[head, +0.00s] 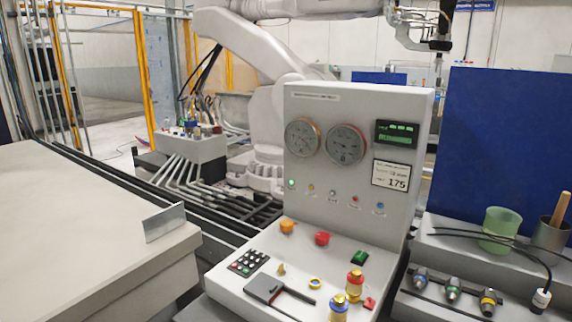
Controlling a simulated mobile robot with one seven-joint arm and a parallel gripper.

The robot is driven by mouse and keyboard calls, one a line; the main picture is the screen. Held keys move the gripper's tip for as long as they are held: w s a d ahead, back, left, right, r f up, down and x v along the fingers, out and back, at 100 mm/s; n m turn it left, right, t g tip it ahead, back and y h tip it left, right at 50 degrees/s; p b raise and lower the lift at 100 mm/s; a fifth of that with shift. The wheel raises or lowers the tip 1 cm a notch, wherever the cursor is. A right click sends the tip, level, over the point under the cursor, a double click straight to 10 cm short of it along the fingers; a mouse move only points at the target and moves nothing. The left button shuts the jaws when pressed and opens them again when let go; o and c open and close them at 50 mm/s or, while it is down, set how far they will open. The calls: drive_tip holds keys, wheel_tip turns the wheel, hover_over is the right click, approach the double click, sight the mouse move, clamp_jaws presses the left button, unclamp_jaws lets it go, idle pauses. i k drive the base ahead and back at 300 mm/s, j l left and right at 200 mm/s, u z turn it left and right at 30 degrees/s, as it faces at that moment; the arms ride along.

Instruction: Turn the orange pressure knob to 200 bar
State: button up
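A light grey control console (305,110) stands in the middle of the head view. An orange knob (287,227) sits at the back left of its sloped panel; its pointer direction is too small to read. Two round gauges, a left one (303,138) and a right one (346,145), are on the upright face; their needles are too small to read. A green-lit display (397,134) is at the upper right, its text unreadable. A white label (390,175) below it shows 175. My gripper is not in view.
A red button (322,239), a green switch (359,258), a keypad (249,262) and red-and-gold knobs (355,282) share the panel. A grey table (80,230) with a metal plate (165,222) is left. A green cup (497,228) is right. A white industrial arm (262,50) stands behind.

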sight(287, 226)
drive_tip(key=i+j, duration=0.15)
drive_tip(key=j, duration=0.2)
drive_tip(key=i+j, duration=0.15)
drive_tip(key=j, duration=0.15)
drive_tip(key=i+j, duration=0.1)
drive_tip(key=j, duration=0.25)
drive_tip(key=i, duration=0.5)
